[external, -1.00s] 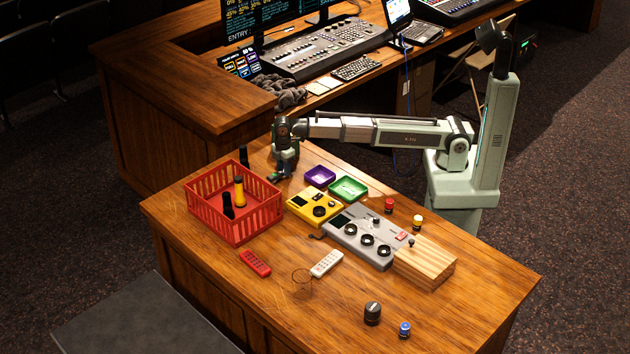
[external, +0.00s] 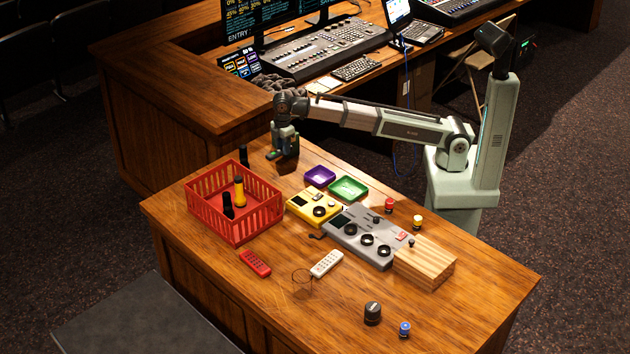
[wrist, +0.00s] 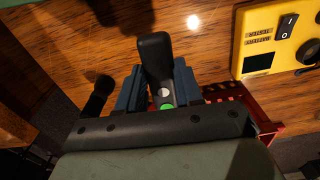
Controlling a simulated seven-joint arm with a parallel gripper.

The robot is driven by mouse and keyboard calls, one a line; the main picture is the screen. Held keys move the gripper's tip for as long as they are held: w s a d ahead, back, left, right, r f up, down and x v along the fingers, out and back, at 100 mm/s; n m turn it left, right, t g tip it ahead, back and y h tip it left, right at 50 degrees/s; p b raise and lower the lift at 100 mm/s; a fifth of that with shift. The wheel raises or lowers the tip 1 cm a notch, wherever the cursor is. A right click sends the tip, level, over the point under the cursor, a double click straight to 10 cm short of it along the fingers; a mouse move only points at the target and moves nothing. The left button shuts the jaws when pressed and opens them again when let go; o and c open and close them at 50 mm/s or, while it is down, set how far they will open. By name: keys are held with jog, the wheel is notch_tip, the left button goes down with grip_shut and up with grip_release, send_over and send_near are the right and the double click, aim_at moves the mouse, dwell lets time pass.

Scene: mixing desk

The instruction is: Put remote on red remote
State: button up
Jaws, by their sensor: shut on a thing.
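My gripper (external: 285,150) is above the back left part of the desk and shut on a black remote (wrist: 154,55). The remote shows a white button and a green button in the wrist view and sticks out past the fingers. In the external view it is small and dark and hard to make out. The red remote (external: 255,263) lies flat on the desk in front of the red crate, well in front of my gripper.
A white remote (external: 327,263) lies right of the red one, with a thin ring beside it. The red crate (external: 262,222) holds black and yellow items. A black upright cylinder (external: 244,155), yellow box (external: 300,207), purple tray (external: 320,173) and grey panel (external: 345,240) stand around.

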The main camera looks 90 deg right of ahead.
aim_at(281, 150)
jog(key=r, duration=0.3)
jog(key=a+r, duration=0.1)
jog(key=r, duration=0.1)
jog(key=shift+w+r, duration=0.1)
jog(key=shift+w, duration=0.25)
jog(key=w+a, duration=0.3)
jog(key=a, duration=2.1)
jog(key=w+a, duration=0.4)
jog(key=a, duration=2)
jog(key=shift+n, duration=0.4)
jog(key=shift+s+a+f, duration=0.1)
jog(key=shift+s+f, duration=0.05)
jog(key=shift+f, duration=3.7)
jog(key=shift+s+a+f, duration=0.1)
jog(key=shift+f, duration=3.7)
jog(key=shift+f, duration=0.2)
jog(key=o, duration=1)
jog(key=shift+o, duration=0.2)
jog(key=shift+r, duration=0.1)
